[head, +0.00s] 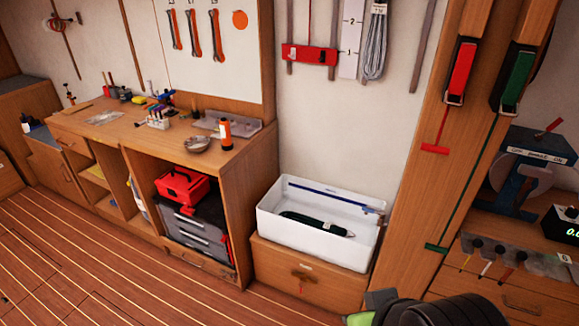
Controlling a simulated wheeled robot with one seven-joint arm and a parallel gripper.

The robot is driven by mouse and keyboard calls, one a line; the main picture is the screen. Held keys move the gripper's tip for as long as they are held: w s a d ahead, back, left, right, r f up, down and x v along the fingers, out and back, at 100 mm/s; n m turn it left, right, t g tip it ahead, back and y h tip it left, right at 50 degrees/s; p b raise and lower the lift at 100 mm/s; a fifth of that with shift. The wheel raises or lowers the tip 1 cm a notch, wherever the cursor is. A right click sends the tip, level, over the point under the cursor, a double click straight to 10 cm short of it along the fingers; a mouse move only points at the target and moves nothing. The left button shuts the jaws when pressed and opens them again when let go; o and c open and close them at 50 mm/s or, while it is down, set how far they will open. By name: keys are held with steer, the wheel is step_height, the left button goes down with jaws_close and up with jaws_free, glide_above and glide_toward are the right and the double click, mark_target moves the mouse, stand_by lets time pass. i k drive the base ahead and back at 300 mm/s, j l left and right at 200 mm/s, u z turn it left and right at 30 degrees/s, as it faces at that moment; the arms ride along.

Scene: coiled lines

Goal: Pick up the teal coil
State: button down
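I see no coil that is clearly teal in the head view. A grey coiled line (375,45) hangs on the wall at the top, right of the middle. A dark green item (517,80) hangs on the wooden post at the right, with a green strip below it. It does not look like a coil. A dark rounded part with lime green and grey pieces shows at the bottom edge and seems to be part of my arm. My gripper's fingertips do not show.
A white bin (275,225) holding a dark green object (315,223) stands on a wooden cabinet (310,275). A workbench (110,125) with small tools runs along the left wall. A red toolbox (183,186) sits in its shelf. The plank floor (90,270) at left is clear.

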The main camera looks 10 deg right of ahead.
mark_target(327, 226)
steer(key=i+l+u, duration=0.2)
steer(key=i, duration=0.3)
steer(key=i+l+u, duration=0.2)
steer(key=i, duration=0.3)
steer(key=i+l+u, duration=0.15)
steer(key=i+l, duration=0.15)
steer(key=i, duration=0.15)
